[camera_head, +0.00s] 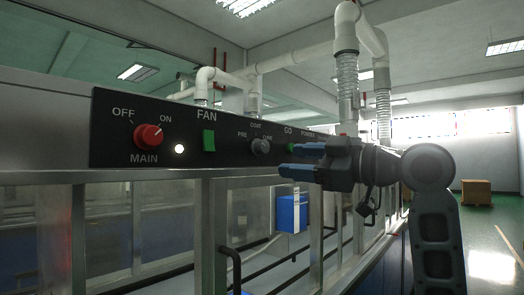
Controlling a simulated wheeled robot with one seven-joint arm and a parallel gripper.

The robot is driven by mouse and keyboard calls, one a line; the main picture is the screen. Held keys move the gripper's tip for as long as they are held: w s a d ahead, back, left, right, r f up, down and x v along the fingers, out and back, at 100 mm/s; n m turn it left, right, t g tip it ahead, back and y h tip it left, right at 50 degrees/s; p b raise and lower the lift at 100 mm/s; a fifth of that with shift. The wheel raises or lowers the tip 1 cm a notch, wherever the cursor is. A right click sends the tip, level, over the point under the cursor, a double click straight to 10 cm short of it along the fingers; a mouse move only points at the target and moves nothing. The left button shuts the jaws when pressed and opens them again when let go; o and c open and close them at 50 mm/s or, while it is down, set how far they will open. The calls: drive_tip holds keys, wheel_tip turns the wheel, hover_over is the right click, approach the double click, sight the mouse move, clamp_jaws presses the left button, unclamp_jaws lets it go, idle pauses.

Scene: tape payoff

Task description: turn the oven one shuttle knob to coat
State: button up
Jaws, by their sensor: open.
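The grey shuttle knob (260,146) sits on the black control panel (230,152). Small labels PRE, COAT and CURE stand around it, with COAT above, PRE at left and CURE at right. Which label its pointer faces is too small to tell. My gripper (289,159) is to the right of the knob in the picture, with its two blue fingers, one above the other, pointing left. It is open, with nothing seen between the fingers. The fingers appear apart from the knob, and my gripper hides the right part of the panel.
Left of the knob are a red MAIN knob (148,135) between OFF and ON, a lit white lamp (179,149) and a green FAN switch (209,140). A metal-framed enclosure (208,235) lies below the panel. A blue box (291,213) shows behind it. Open floor lies at right.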

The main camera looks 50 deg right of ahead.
sight(266, 146)
drive_tip(key=shift+n, duration=0.8)
drive_tip(key=w+r, duration=0.1)
drive_tip(key=w, duration=0.1)
drive_tip(key=w+r, duration=0.1)
drive_tip(key=w, duration=0.1)
drive_tip(key=w+r+p, duration=0.1)
drive_tip(key=w, duration=0.1)
drive_tip(key=shift+w+a, duration=0.3)
drive_tip(key=shift+w, duration=0.1)
drive_tip(key=shift+c, duration=0.4)
drive_tip(key=c, duration=1)
